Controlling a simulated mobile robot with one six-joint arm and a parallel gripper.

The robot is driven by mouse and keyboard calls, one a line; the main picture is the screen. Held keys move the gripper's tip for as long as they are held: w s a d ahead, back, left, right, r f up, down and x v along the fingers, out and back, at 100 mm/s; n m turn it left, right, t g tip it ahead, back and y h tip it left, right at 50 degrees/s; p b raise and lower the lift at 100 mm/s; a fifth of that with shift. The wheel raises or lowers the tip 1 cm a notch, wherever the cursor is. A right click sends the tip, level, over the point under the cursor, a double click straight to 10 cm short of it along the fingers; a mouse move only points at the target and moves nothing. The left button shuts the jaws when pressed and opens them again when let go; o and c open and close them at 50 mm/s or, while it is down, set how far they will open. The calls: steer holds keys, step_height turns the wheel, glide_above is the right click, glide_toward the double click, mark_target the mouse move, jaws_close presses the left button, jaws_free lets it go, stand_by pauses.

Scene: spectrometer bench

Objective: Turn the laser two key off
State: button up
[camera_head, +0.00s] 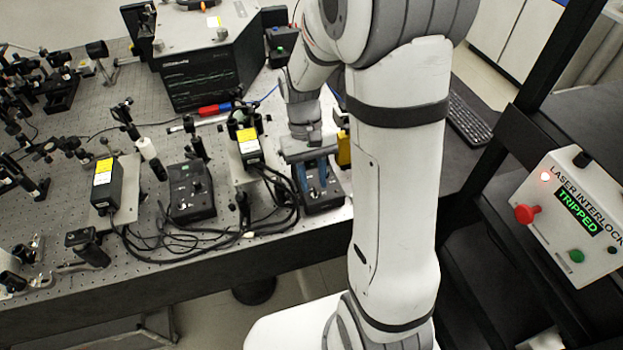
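My gripper (314,181) points down over a black control box (326,203) near the front edge of the optical bench. Its two blue fingers are around the small controls on the top of this box. The fingers hide most of the controls, so I cannot tell whether they touch or grip a key, or how a key is turned. A second black control box (190,198) stands to the left, with small controls and a green display on its top. The labels on both boxes are too small to read, so I cannot tell which one is laser two.
Black laser heads with yellow labels (103,172) (248,140) and loose black cables (215,235) lie left of my gripper. A large spectrometer (210,75) stands behind. At right, the laser interlock box (575,215) reads TRIPPED, with a red light lit.

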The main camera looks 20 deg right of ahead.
steer(key=v, duration=0.7)
stand_by(0.3)
steer(key=s+r+t, duration=0.5)
steer(key=s+t, duration=0.2)
steer(key=s, duration=0.5)
steer(key=shift+a+r+t, duration=0.15)
steer(key=shift+r+t, duration=0.15)
steer(key=shift+r, duration=0.05)
stand_by(0.4)
